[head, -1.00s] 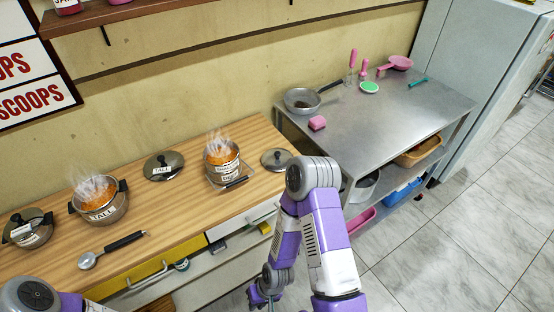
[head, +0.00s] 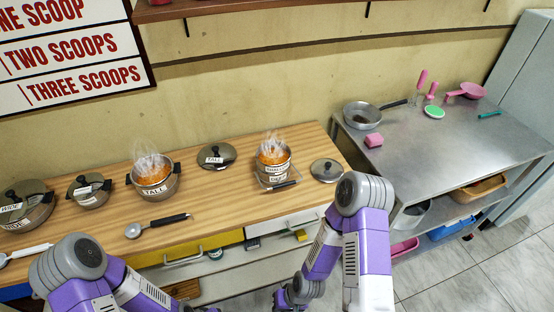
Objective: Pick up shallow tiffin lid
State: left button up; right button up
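A round steel lid with a dark knob (head: 327,170) lies flat at the right end of the wooden counter. It is beside a steaming pot (head: 273,160) whose label seems to read shallow. The lid's own label cannot be read. Another lid, labelled TALL (head: 215,156), lies left of that pot. My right gripper (head: 287,301) is low at the bottom edge, in front of the counter and well away from the lids. Its fingers are partly cut off. My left arm runs out at the bottom edge, and its gripper is out of view.
A steaming pot labelled TALL (head: 154,179), lidded pots at the left and a black-handled ladle (head: 157,225) stand or lie on the counter (head: 225,198). A steel table (head: 440,150) to the right holds a pan (head: 364,115) and a pink sponge (head: 373,140).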

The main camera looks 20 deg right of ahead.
aim_at(324, 170)
jog(key=k, duration=0.5)
jog(key=z, duration=1.8)
jog(key=i, duration=1.3)
jog(key=u, duration=2.25)
